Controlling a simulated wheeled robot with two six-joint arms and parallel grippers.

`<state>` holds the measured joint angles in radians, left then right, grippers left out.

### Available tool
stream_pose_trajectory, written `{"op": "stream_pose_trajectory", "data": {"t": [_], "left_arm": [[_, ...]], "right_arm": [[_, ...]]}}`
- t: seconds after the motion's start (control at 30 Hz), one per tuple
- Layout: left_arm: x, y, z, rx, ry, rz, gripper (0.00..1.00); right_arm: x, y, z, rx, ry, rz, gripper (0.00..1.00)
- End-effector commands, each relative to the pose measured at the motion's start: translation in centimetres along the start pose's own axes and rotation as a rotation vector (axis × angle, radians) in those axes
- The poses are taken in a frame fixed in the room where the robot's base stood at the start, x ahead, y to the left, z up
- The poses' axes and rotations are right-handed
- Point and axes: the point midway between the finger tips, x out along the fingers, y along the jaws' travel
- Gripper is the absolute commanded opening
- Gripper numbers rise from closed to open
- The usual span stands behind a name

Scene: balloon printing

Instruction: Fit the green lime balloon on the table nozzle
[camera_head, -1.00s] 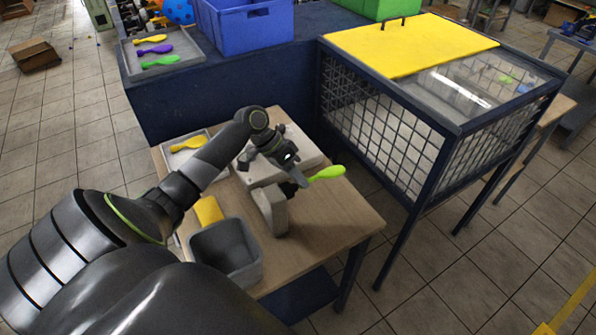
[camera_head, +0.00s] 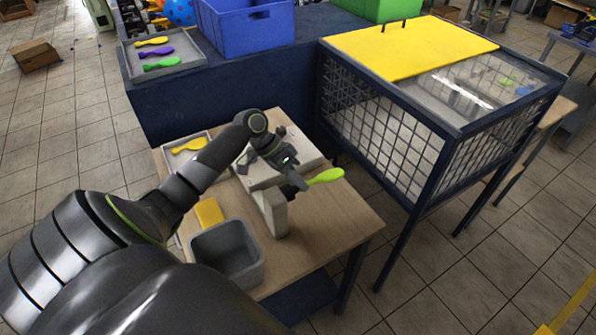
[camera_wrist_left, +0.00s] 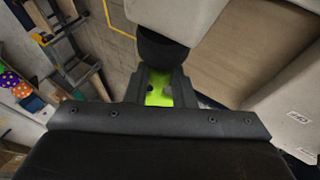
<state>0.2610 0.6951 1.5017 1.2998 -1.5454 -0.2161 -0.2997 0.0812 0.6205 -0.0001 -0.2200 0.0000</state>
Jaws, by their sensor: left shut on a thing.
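The lime green balloon (camera_head: 326,176) lies roughly level at the table nozzle, its body pointing right in the head view. My left gripper (camera_head: 299,182) is shut on it near its neck. In the left wrist view the green balloon (camera_wrist_left: 158,97) shows between the two dark fingers (camera_wrist_left: 160,88). The dark round nozzle (camera_wrist_left: 160,50) under the pale stand is right at the fingertips. The nozzle also shows beside the gripper in the head view (camera_head: 289,191). Whether the balloon's neck is around the nozzle is hidden. My right gripper is not in view.
The pale stand (camera_head: 273,211) rises from the wooden table (camera_head: 325,229). A grey bin (camera_head: 227,252), a yellow block (camera_head: 208,211) and a tray with a yellow balloon (camera_head: 189,145) are near my arm. A mesh cage (camera_head: 385,135) stands close on the right.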

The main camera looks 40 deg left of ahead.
Motion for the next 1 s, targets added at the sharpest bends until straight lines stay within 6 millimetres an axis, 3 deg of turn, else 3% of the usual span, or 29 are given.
{"op": "stream_pose_trajectory", "data": {"t": [0.87, 0.9, 1.0], "left_arm": [[-0.31, -0.01, 0.76, 0.000, 0.000, 0.000, 0.10], [-0.31, -0.01, 0.76, 0.000, 0.000, 0.000, 0.24], [-0.31, -0.01, 0.76, 0.000, 0.000, 0.000, 0.37]], "right_arm": [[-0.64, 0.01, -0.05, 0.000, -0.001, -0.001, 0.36], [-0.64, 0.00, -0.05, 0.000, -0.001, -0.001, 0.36], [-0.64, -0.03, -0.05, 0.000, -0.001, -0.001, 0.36]]}}
